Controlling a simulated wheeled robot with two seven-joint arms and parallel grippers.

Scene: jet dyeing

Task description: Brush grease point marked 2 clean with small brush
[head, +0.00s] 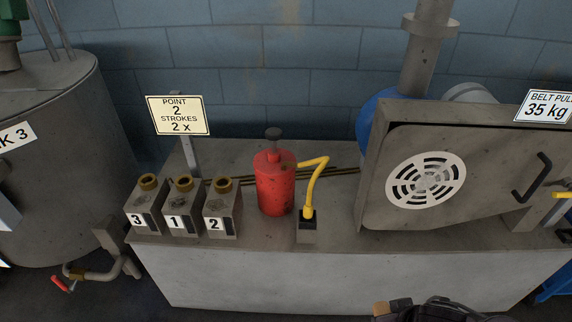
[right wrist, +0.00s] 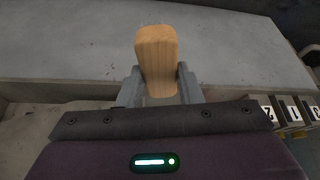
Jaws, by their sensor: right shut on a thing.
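Grease point 2 (head: 222,212) is a grey block with a brass fitting on top and a dark smudge on its sloping face. It stands at the right end of the row on the plinth, and also shows upside down at the right of the right wrist view (right wrist: 270,112). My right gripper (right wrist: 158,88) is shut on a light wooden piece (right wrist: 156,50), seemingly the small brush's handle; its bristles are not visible. In the head view the wooden piece (head: 400,304) is at the bottom edge, in front of the plinth and well apart from point 2. My left gripper is not in view.
Grease points 1 (head: 182,212) and 3 (head: 145,210) stand left of point 2. A red grease canister (head: 275,188) and a yellow hose (head: 315,180) stand to its right. A sign (head: 179,115) reads point 2, strokes 2 x. A belt guard (head: 460,180) fills the plinth's right side.

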